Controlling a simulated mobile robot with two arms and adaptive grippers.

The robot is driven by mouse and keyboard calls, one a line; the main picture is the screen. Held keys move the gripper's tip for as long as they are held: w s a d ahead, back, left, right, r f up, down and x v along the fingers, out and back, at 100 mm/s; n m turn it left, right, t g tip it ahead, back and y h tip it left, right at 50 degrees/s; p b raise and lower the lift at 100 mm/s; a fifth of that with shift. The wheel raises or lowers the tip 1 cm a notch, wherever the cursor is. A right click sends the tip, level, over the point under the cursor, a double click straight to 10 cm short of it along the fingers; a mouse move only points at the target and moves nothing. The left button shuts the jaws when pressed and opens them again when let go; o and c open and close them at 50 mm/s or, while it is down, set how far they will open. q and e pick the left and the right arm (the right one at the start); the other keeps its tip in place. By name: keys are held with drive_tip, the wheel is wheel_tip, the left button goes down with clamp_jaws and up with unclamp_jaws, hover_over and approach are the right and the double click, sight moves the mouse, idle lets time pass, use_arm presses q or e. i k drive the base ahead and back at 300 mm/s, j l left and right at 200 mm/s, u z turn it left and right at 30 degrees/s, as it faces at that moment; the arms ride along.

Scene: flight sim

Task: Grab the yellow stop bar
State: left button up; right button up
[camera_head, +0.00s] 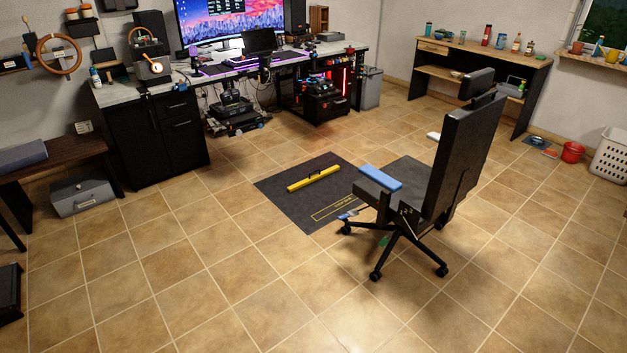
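The yellow stop bar (313,179) lies on a dark floor mat (290,206) near the middle of the head view. It is long and thin, slanting up to the right, with a small black handle-like part at its middle. Nothing covers it. Neither of my grippers shows in this view.
A black office chair (455,150) with a blue pad (381,177) stands at the mat's right edge. Behind are a desk (285,66) with screens and a black cabinet (150,145). A side table (480,52) stands back right. The tiled floor in front is clear.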

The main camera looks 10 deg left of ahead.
sight(292, 188)
drive_tip(key=i+j+u, duration=0.3)
drive_tip(key=i, duration=0.45)
drive_tip(key=i+j+u, duration=0.3)
drive_tip(key=i, duration=0.45)
drive_tip(key=i+u, duration=0.3)
drive_tip(key=i, duration=0.45)
drive_tip(key=i+j+z, duration=0.15)
drive_tip(key=i+z, duration=0.25)
drive_tip(key=i, duration=0.25)
drive_tip(key=i+j+z, duration=0.4)
drive_tip(key=i, duration=0.2)
drive_tip(key=i+j+z, duration=0.35)
drive_tip(key=i, duration=0.25)
drive_tip(key=j, duration=0.1)
